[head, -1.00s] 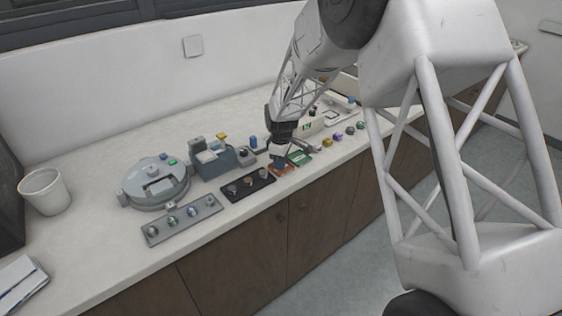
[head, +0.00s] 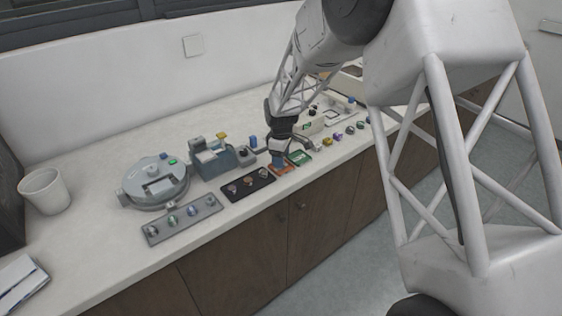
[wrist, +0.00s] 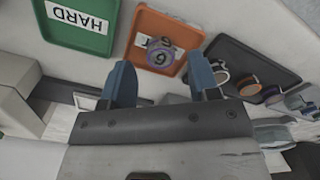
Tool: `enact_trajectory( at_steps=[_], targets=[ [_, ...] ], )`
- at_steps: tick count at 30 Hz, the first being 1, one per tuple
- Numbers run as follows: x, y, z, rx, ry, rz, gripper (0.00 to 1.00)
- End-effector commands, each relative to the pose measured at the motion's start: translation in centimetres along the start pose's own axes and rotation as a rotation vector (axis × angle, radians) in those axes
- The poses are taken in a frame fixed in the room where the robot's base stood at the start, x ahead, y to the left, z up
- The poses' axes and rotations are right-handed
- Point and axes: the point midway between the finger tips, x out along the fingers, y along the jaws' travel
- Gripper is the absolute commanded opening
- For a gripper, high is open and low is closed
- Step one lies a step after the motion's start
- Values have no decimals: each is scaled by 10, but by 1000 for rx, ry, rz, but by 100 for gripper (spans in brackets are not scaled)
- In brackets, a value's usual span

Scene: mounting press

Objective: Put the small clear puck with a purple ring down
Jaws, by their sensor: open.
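The small clear puck with a purple ring (wrist: 160,52) lies on the orange tray (wrist: 140,44), by a label partly seen through or beside it. My gripper (wrist: 160,64) is open, its blue fingers apart on either side of the puck's line in the wrist view, and nothing is held between them. In the head view my gripper (head: 278,160) is over the orange tray (head: 285,170), and the puck cannot be made out there.
A green tray (wrist: 80,30) labelled HARD is beside the orange one. A dark tray (head: 247,183) with several pucks lies on the other side. A grey rack (head: 180,219) and a round grey machine (head: 155,182) stand further left.

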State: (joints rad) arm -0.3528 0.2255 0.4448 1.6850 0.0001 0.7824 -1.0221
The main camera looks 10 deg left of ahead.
Motion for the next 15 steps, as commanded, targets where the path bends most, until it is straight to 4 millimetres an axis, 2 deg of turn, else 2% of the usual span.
enact_trajectory(
  at_steps=[15],
  targets=[
    [-77, 0, 0, 0, -1, -1, 56]
  ],
)
